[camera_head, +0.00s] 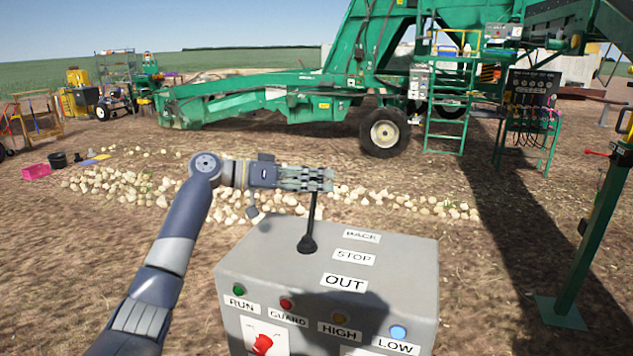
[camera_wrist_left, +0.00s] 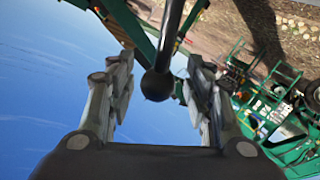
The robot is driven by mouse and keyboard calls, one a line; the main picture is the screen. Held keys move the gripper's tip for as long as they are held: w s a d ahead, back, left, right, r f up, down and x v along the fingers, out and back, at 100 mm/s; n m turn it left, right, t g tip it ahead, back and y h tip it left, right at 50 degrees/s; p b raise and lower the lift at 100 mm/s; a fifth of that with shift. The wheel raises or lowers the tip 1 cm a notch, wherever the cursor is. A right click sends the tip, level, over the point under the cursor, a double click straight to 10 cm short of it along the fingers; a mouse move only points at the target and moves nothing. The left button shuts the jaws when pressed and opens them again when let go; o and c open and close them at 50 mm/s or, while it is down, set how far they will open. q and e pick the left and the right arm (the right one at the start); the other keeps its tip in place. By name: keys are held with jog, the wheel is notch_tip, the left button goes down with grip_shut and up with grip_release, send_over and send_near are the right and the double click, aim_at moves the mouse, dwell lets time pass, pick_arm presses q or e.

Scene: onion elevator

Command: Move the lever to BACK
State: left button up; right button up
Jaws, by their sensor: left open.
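The black lever (camera_head: 310,222) stands up from a round boot on top of the grey control box (camera_head: 240,268). Its shaft leans slightly right toward its top. Labels BACK (camera_head: 361,236), STOP (camera_head: 355,260) and OUT (camera_head: 345,283) lie to the right of the boot. My left gripper (camera_head: 325,179) is level at the lever's top, which it hides in the head view. In the left wrist view the lever's black ball knob (camera_wrist_left: 157,85) is between the two open fingers, with no clear contact. My right gripper is not in view.
The box front carries a red switch (camera_head: 263,344), several coloured lamps and more labels. A green post (camera_head: 598,232) stands at the right. Pale onions (camera_head: 120,185) lie on the ground behind the box. A large green elevator machine (camera_head: 250,95) stands further back.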

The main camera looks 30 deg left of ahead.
pick_arm(q)
jog(key=v, duration=1.2)
jog(key=shift+w, duration=0.1)
